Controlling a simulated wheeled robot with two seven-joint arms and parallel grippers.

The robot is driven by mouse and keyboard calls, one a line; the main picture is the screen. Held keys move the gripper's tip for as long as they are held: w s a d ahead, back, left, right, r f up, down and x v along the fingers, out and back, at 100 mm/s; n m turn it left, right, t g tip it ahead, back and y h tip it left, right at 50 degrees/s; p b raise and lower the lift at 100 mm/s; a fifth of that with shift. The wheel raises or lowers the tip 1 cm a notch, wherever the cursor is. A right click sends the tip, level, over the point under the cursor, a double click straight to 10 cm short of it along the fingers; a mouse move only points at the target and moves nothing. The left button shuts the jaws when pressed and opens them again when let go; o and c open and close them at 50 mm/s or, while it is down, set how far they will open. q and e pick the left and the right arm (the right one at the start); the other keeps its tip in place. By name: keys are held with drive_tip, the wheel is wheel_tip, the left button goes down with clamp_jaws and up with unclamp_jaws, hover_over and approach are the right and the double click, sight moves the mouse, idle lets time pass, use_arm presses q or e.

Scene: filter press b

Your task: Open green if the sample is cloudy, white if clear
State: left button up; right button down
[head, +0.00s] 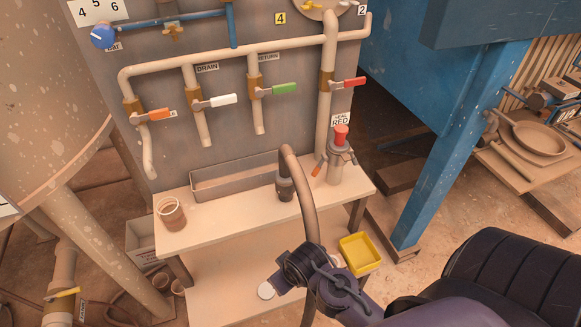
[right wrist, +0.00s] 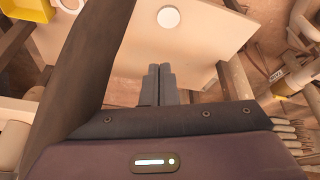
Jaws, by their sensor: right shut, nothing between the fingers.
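The white handle (head: 222,101) sits on the pipe marked DRAIN, and the green handle (head: 286,89) on the pipe marked RETURN. Both lie crosswise to their vertical pipes. A small cup (head: 171,212) stands at the bench's left end. It looks brownish, and I cannot tell from here whether its contents are cloudy or clear. My right gripper (head: 275,284) is low in front of the bench, far below the handles. In the right wrist view its fingers (right wrist: 158,84) are together with nothing between them. My left gripper is not in view.
An orange handle (head: 159,114) and a red handle (head: 347,83) flank them. A brown hose (head: 304,204) arches beside my right arm. A grey trough (head: 235,176) and a red-topped fitting (head: 340,155) stand on the bench. A yellow tray (head: 360,254) is low right.

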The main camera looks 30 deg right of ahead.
drive_tip(key=w+d+r+m+t+h, duration=0.1)
drive_tip(key=w+d+r+t, duration=0.4)
drive_tip(key=r, duration=0.6)
drive_tip(key=w+d+r+m+t+h+p, duration=0.1)
drive_tip(key=w+d+r+t, duration=0.4)
drive_tip(key=r, duration=0.6)
drive_tip(key=w+d+r+m+t+h, duration=0.2)
drive_tip(key=w+d+r+t, duration=0.4)
drive_tip(key=r, duration=0.5)
drive_tip(key=shift+w+r+t+h, duration=0.2)
drive_tip(key=shift+r+t+h, duration=0.15)
drive_tip(key=shift+t+h, duration=0.2)
drive_tip(key=shift+p, duration=0.3)
wheel_tip(320, 180, up, 4)
drive_tip(key=p, duration=0.4)
hover_over(290, 86)
drive_tip(key=s, duration=0.2)
drive_tip(key=f, duration=0.2)
drive_tip(key=a+f+p, duration=0.1)
drive_tip(key=f, duration=0.1)
drive_tip(key=shift+w+f+p, duration=0.15)
drive_tip(key=shift+f+p, duration=0.15)
drive_tip(key=shift+f, duration=0.1)
